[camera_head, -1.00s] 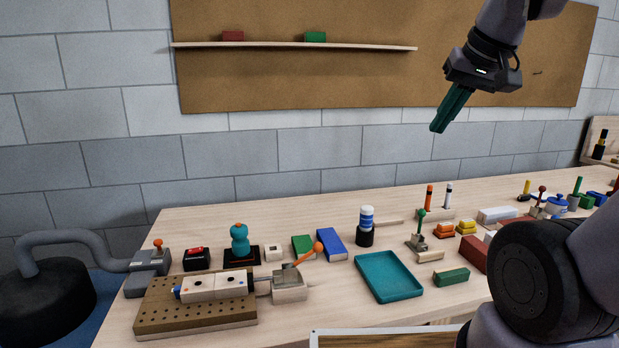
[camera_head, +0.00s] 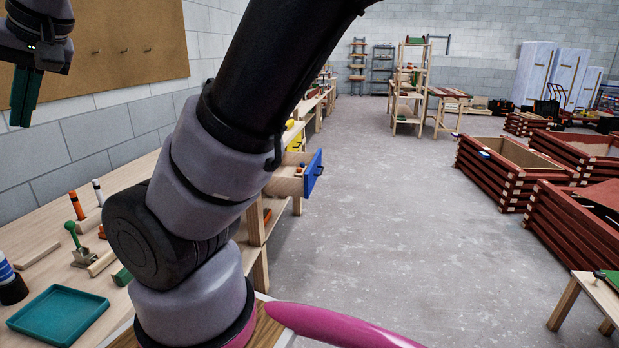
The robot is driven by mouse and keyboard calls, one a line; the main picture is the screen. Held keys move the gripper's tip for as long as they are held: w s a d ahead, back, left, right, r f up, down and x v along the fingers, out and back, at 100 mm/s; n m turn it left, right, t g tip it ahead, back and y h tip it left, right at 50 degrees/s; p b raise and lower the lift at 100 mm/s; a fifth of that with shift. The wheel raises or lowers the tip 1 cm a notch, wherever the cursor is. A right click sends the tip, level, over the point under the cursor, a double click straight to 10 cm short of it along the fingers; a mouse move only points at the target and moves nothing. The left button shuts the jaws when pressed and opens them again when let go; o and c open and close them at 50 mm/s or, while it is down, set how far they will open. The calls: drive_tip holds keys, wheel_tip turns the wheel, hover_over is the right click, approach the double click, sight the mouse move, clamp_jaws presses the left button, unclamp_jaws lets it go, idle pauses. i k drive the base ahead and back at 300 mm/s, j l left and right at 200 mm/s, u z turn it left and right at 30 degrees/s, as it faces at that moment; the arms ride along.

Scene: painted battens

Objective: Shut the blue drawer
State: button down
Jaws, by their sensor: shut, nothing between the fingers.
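The blue drawer (camera_head: 313,174) shows in the head view just right of my arm. It stands pulled out from the wooden bench unit, with its blue front facing right and a dark handle on it. Its pale wooden side (camera_head: 285,184) shows, and my arm hides the part nearer the bench. Something small lies in it, too small to tell. My gripper (camera_head: 25,97) is at the upper left, in front of the wall board, pointing down with its green fingers shut and empty. It is far from the drawer.
A teal tray (camera_head: 58,316) and small tools lie on the near bench at the lower left. A yellow drawer front (camera_head: 296,142) shows beyond the blue one. The grey floor (camera_head: 410,210) is open; red wooden crates (camera_head: 510,175) stand on the right.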

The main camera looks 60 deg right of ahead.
sight(285, 181)
drive_tip(key=z, duration=0.25)
drive_tip(key=l+z, duration=0.4)
drive_tip(key=i+l+z, duration=0.15)
drive_tip(key=z, duration=0.3)
drive_tip(key=i+l+z, duration=0.1)
drive_tip(key=i+l, duration=0.2)
drive_tip(key=l, duration=0.2)
drive_tip(key=i+l+z, duration=0.1)
drive_tip(key=i+l, duration=0.2)
drive_tip(key=l, duration=0.15)
drive_tip(key=i+l+z, duration=0.1)
drive_tip(key=i+l, duration=0.2)
drive_tip(key=l, duration=0.15)
